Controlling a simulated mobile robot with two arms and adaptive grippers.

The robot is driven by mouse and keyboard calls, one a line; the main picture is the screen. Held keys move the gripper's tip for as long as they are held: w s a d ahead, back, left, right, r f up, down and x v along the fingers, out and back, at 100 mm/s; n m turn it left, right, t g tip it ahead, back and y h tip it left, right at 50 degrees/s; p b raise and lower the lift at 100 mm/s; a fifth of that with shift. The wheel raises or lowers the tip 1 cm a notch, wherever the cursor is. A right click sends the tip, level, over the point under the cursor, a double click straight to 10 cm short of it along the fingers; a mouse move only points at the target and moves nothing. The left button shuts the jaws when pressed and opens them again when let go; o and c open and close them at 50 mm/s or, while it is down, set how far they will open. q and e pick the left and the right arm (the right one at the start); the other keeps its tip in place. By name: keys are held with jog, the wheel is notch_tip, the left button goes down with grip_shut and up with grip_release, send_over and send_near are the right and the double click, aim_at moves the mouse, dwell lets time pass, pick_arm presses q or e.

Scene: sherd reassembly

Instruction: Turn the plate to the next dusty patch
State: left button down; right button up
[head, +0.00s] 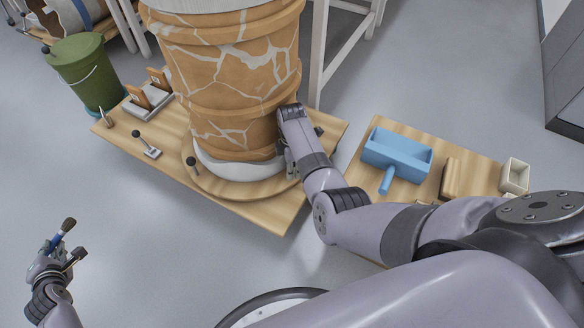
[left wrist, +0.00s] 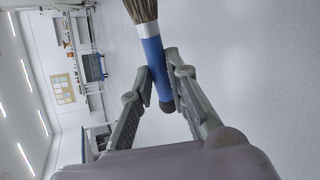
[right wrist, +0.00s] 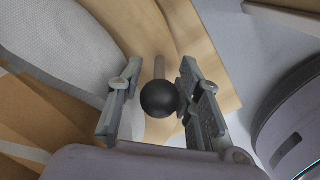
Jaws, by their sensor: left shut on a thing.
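The round wooden plate (head: 222,191) lies under a large orange jar (head: 225,85) with pale, cracked-looking seams and a white pad at its foot. A black ball knob on a short post stands at the plate's left front (head: 192,161). My right gripper (head: 290,168) is at the plate's right edge. In the right wrist view, my right gripper (right wrist: 160,76) is open, with a black ball knob (right wrist: 159,99) between its fingers, close to the right one. My left gripper (head: 63,252) is shut on a blue-handled brush (left wrist: 154,52), away from the jar. I cannot make out dust.
The plate rests on a wooden board (head: 268,217) with a small lever (head: 147,146) and holders (head: 150,97). A green bucket (head: 88,75) stands behind left. A second board to the right carries a blue dustpan (head: 397,155), a brown block (head: 451,178) and a white box (head: 515,175).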

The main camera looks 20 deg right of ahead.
jog(key=shift+c, duration=0.5)
grip_shut()
